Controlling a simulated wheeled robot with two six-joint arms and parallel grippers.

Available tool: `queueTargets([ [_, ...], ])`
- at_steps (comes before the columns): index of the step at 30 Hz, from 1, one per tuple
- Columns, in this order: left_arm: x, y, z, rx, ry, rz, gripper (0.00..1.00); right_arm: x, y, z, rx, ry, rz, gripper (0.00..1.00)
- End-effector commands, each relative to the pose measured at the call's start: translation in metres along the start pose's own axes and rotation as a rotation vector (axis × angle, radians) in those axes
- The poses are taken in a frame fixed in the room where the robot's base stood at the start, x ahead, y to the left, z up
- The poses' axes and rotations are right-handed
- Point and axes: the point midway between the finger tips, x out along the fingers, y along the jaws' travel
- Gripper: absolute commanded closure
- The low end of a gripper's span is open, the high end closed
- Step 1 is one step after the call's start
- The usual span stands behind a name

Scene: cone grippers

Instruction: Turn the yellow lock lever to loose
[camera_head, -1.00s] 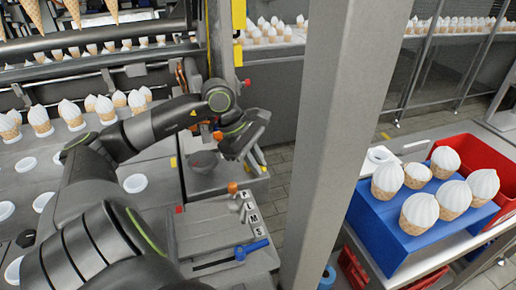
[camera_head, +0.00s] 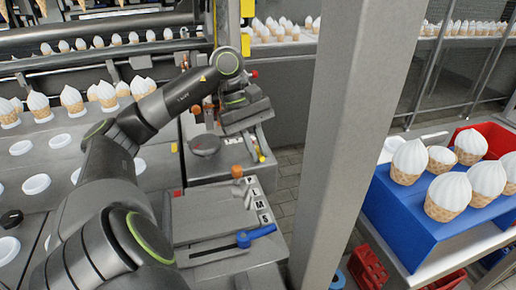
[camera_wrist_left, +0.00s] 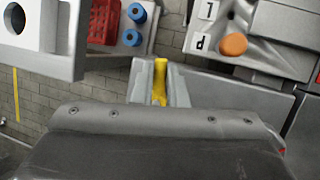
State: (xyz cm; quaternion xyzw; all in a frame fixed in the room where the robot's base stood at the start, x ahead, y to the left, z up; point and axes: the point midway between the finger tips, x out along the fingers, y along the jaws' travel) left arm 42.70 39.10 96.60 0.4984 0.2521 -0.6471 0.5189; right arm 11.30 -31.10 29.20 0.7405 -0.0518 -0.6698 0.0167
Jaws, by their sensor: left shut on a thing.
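The yellow lock lever (camera_head: 262,156) is a small yellow bar at the right end of the grey machine block, mostly hidden by my left gripper in the head view. In the left wrist view the yellow lever (camera_wrist_left: 160,78) stands between the two grey fingers. My left gripper (camera_wrist_left: 160,92) is shut on it. In the head view my left gripper (camera_head: 257,145) reaches down over the block's right edge. The lever's pivot and any loose or lock marking cannot be made out. My right gripper is not in view.
An orange knob (camera_head: 237,171) and a blue lever (camera_head: 256,236) sit on the panel with letter plates (camera_head: 258,205). A dark round knob (camera_head: 205,144) is left of my gripper. A grey post (camera_head: 335,150) stands to the right. A blue stand (camera_head: 400,215) holds several cones.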

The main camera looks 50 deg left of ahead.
Motion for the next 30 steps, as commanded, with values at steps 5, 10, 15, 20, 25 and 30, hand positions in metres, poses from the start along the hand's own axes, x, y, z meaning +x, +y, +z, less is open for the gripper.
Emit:
queueTargets([
  [5,0.000,0.000,0.000,0.005,0.000,-0.003,1.00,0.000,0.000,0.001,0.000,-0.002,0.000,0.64],
  [10,0.000,0.000,0.000,0.004,0.001,-0.003,1.00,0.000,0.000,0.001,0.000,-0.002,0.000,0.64],
  [15,0.000,0.000,0.000,0.004,0.001,-0.003,0.73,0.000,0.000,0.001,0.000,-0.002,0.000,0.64],
  [20,0.000,0.000,0.000,0.003,0.000,-0.002,0.66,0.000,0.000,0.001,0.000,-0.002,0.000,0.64],
  [25,-0.001,0.000,0.000,0.003,0.000,-0.002,0.66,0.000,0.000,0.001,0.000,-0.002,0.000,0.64],
  [30,-0.014,0.000,-0.001,0.003,0.003,-0.001,0.66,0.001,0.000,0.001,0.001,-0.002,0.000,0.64],
])
